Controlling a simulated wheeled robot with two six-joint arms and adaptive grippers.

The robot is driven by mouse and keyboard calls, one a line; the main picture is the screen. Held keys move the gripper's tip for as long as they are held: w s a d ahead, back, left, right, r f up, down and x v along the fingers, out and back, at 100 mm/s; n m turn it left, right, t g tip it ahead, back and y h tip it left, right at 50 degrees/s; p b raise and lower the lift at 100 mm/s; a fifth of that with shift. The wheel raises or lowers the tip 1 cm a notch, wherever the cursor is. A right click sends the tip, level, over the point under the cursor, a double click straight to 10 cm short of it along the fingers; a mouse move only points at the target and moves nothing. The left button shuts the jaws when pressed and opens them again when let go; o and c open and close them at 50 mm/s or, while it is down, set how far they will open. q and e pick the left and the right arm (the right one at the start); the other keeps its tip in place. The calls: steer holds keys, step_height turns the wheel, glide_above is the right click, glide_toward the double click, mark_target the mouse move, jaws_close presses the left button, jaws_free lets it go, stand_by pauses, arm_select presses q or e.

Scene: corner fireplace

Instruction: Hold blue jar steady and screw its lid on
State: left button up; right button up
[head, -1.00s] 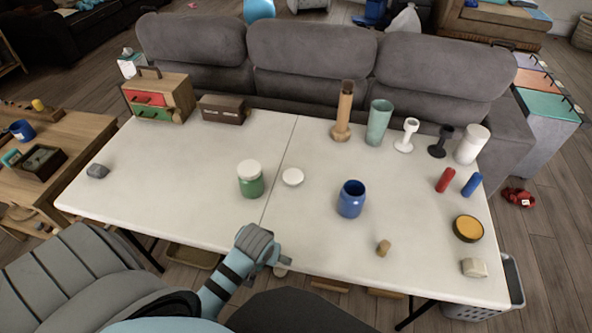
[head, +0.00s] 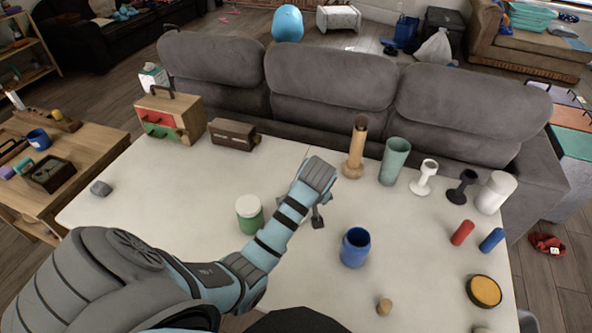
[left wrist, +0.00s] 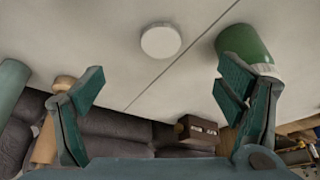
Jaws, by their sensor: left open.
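The blue jar (head: 355,248) stands upright and open on the white table, right of my left arm. A loose white lid (left wrist: 160,41) lies flat on the table in the left wrist view; my arm hides it in the head view. My left gripper (head: 316,216) is over the table between the green jar and the blue jar. In the left wrist view my left gripper (left wrist: 163,88) is open and empty, with the lid showing beyond the gap between its fingers. My right gripper is not in view.
A green jar (head: 250,218) with a white lid on stands left of my left gripper; it also shows in the left wrist view (left wrist: 250,45). A wooden cylinder (head: 355,150), teal cup (head: 393,163) and cork (head: 384,307) stand around.

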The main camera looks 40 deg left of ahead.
arm_select(q)
steer(key=b+x, duration=0.2)
steer(key=x, duration=0.5)
steer(key=shift+w+f, duration=0.2)
steer(key=shift+f, duration=0.1)
steer(key=shift+w+a+f, duration=0.1)
steer(key=shift+a+f, duration=0.2)
steer(key=shift+f, duration=0.2)
steer(key=b+x, duration=0.2)
steer(key=x, duration=0.3)
steer(key=shift+a, duration=0.2)
steer(key=c, duration=0.9)
